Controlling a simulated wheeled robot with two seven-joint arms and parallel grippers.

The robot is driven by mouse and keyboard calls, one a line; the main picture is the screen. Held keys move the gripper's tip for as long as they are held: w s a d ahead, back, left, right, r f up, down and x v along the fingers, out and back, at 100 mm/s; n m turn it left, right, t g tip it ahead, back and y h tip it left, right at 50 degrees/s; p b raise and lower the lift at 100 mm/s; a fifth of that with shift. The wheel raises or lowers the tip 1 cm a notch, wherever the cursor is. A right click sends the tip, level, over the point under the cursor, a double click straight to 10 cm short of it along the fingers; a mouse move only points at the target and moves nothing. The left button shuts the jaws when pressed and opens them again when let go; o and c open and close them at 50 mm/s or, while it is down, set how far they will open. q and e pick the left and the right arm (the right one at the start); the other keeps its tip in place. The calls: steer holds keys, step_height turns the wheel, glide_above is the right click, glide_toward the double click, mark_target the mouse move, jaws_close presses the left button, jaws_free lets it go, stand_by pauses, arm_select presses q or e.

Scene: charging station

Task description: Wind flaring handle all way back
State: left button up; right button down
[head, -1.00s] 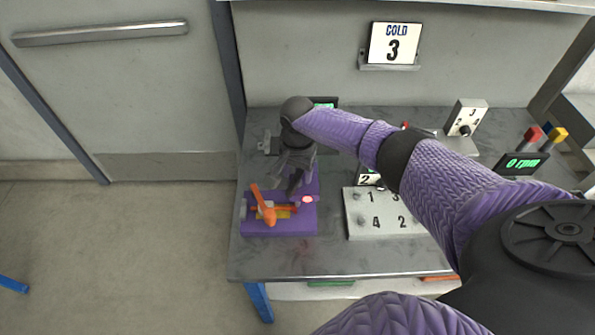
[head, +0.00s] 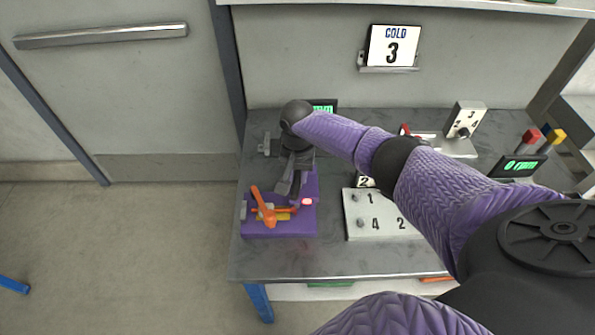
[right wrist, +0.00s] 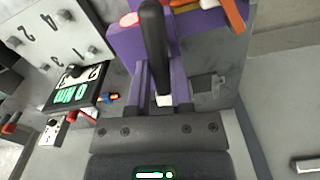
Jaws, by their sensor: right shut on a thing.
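A purple flaring tool (head: 262,229) stands at the left front of the grey metal table. An orange propeller-like part (head: 268,213) and a yellow piece sit on it; orange also shows at the upper right of the right wrist view (right wrist: 233,14). My right gripper (head: 290,193) reaches down over the tool's right rear, beside the orange part. It is shut on what looks like a dark rounded handle (right wrist: 154,40), which rises between two purple bars in the right wrist view. The contact is partly hidden. My left gripper is not in view.
A light grey numbered box (head: 385,226) stands right of the tool. Rpm displays (head: 517,168), red and yellow levers and another numbered box (head: 465,119) are further right and back. A "COLD 3" sign (head: 394,45) hangs on the wall. Bare table lies in front of the tool.

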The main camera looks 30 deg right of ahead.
steer(key=n, duration=0.3)
steer(key=shift+n+p, duration=0.3)
steer(key=shift+p, duration=0.05)
steer(key=n, duration=0.4)
steer(key=shift+n, duration=0.3)
steer(key=n, duration=0.2)
steer(key=shift+n, duration=0.4)
steer(key=n, duration=0.4)
steer(key=shift+n, duration=0.4)
steer(key=c, duration=0.5)
jaws_free()
